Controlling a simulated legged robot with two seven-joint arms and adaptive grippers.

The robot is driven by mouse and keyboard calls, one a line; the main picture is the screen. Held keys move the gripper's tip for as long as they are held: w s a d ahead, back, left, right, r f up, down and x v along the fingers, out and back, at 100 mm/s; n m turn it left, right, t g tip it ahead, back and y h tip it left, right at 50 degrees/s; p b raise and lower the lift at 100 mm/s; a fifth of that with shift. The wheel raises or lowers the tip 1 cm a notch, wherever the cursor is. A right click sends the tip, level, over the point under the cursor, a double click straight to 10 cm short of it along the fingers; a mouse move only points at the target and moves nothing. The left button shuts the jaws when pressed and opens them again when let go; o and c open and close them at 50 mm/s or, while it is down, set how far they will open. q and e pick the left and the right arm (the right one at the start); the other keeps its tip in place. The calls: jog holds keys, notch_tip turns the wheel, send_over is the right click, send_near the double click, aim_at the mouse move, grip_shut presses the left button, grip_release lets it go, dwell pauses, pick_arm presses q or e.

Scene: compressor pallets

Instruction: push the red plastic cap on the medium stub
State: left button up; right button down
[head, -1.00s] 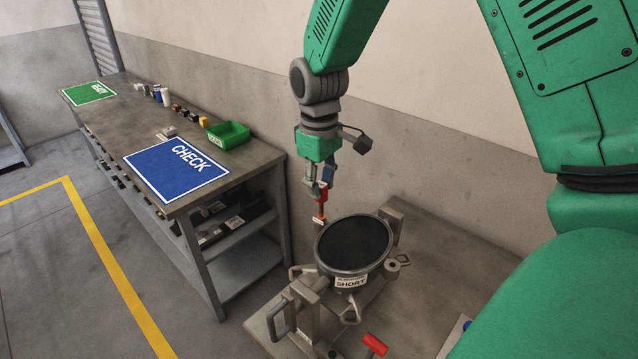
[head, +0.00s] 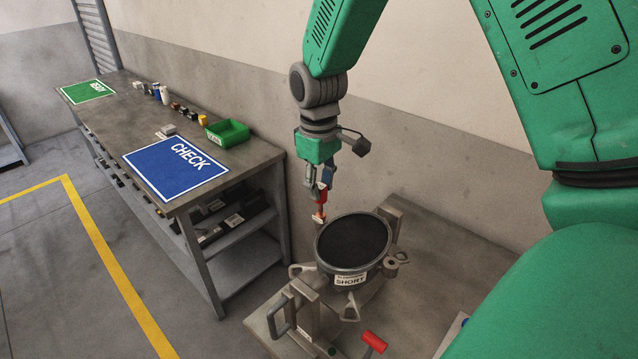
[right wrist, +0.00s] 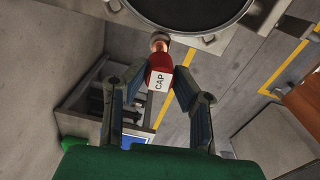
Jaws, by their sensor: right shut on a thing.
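The red cap (right wrist: 159,78), with a white "CAP" label, is held between the fingertips of my right gripper (right wrist: 160,92) in the right wrist view. In the head view my right gripper (head: 322,186) points down, just left of and behind the compressor (head: 352,243). A copper-coloured stub (right wrist: 160,42) shows in line with the cap, at the compressor's edge. The cap's end meets or overlaps the stub in the picture; I cannot tell how far it is on. A small white tag (head: 319,221) hangs by the stub. My left gripper is not in view.
The compressor, labelled "SHORT", sits in a metal fixture with clamps and a red-handled lever (head: 374,342). A bench (head: 130,128) at left holds a blue CHECK mat (head: 175,170), a green bin (head: 228,133) and small parts. The wall stands close behind my right arm.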

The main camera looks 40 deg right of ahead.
jog(key=shift+f+b, duration=0.35)
jog(key=shift+f, duration=0.55)
jog(key=c, duration=1.2)
grip_release()
notch_tip(320, 180, up, 12)
jog(key=shift+a+f, duration=0.1)
